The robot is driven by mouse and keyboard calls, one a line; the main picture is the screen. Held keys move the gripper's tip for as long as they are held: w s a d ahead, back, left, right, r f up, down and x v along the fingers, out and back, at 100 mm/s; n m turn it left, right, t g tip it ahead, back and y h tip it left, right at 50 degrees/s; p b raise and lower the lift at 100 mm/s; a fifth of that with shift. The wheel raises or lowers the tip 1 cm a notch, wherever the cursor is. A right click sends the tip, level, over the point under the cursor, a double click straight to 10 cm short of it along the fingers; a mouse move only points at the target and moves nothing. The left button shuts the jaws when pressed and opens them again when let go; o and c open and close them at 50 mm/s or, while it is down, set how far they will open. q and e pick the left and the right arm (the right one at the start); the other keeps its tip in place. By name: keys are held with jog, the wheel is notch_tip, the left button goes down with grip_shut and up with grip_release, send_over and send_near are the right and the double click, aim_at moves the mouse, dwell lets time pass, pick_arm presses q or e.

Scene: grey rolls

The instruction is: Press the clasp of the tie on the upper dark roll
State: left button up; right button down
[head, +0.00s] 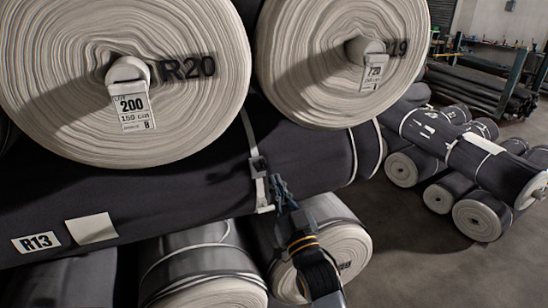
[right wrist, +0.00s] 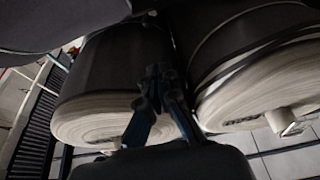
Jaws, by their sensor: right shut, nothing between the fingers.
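The upper dark roll (head: 200,195) lies crosswise under two big pale-ended rolls and carries an R13 label. A pale strap tie (head: 249,130) runs down its front, with a small dark grey clasp (head: 258,166) on it. My right gripper (head: 277,184) comes up from below, shut and empty, its tips just right of the clasp and slightly lower. I cannot tell whether they touch the roll or tie. In the right wrist view the shut fingertips (right wrist: 154,73) meet in front of dark roll fabric; I cannot make out the clasp there. My left gripper is not in view.
The pale-ended rolls R20 (head: 120,40) and its neighbour (head: 335,50) overhang from above. Lower rolls (head: 205,265) lie below, one right behind my right arm. More rolls (head: 460,150) are piled at the right. Bare floor (head: 410,250) shows at the lower right.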

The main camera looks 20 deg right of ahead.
jog(key=r, duration=0.1)
notch_tip(320, 180, up, 4)
jog(key=p, duration=0.4)
send_over(261, 163)
jog(key=s, duration=0.2)
jog(key=shift+d+f+p, duration=0.15)
jog(key=shift+f+p, duration=0.15)
jog(key=shift+f, duration=0.85)
jog(key=shift+d+f+p, duration=0.1)
jog(key=shift+f+p, duration=0.15)
jog(key=shift+f, duration=0.85)
